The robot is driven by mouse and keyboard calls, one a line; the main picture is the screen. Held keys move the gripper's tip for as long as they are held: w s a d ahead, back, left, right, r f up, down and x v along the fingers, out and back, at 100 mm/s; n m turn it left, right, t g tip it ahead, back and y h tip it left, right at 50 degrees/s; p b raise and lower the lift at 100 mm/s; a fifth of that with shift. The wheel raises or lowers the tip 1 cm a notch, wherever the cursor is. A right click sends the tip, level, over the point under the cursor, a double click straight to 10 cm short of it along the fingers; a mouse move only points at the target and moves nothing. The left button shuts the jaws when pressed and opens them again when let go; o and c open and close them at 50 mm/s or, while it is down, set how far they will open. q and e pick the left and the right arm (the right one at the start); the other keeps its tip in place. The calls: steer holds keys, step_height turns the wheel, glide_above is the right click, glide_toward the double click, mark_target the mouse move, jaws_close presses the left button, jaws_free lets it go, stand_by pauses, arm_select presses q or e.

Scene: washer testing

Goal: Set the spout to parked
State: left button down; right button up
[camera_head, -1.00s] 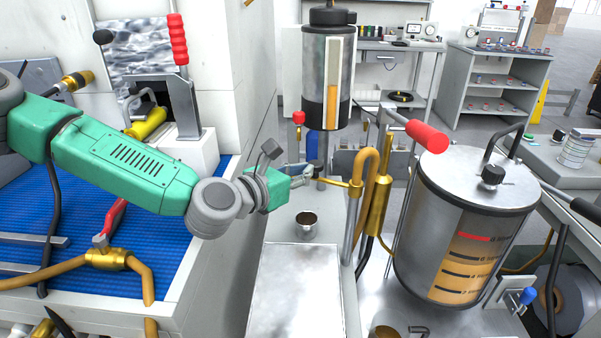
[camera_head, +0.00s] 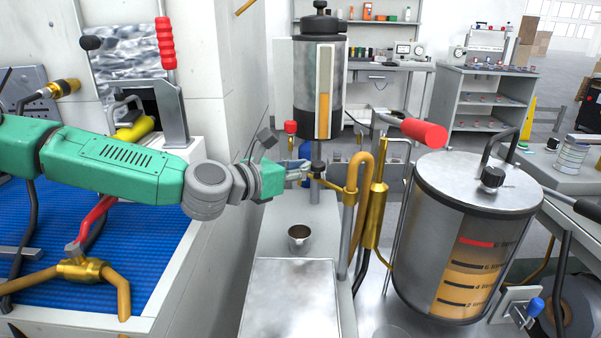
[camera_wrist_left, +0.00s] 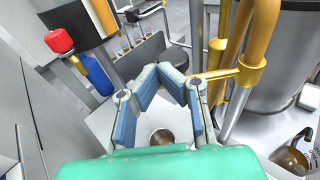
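The brass spout (camera_head: 366,170) is a hooked pipe standing between the tall dark-lidded canister and the large steel tank. A thin brass side rod (camera_head: 328,183) points left from it toward my left gripper (camera_head: 306,172). In the left wrist view the spout's brass rod (camera_wrist_left: 218,75) meets the right fingertip, and its end is hidden there. The left gripper (camera_wrist_left: 158,75) has its fingertips bent inward and close together, with its blue pads apart nearer the palm. I cannot tell whether it grips the rod. My right gripper is not in view.
A small metal cup (camera_head: 299,238) stands below the left gripper, behind a flat metal plate (camera_head: 290,300). The canister (camera_head: 318,85) stands behind the gripper. The steel tank (camera_head: 465,240) with a red-ended handle (camera_head: 424,133) nearby stands to the right.

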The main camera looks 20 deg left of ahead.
arm_select(q)
steer(key=shift+r, duration=0.1)
steer(key=v, duration=1.2)
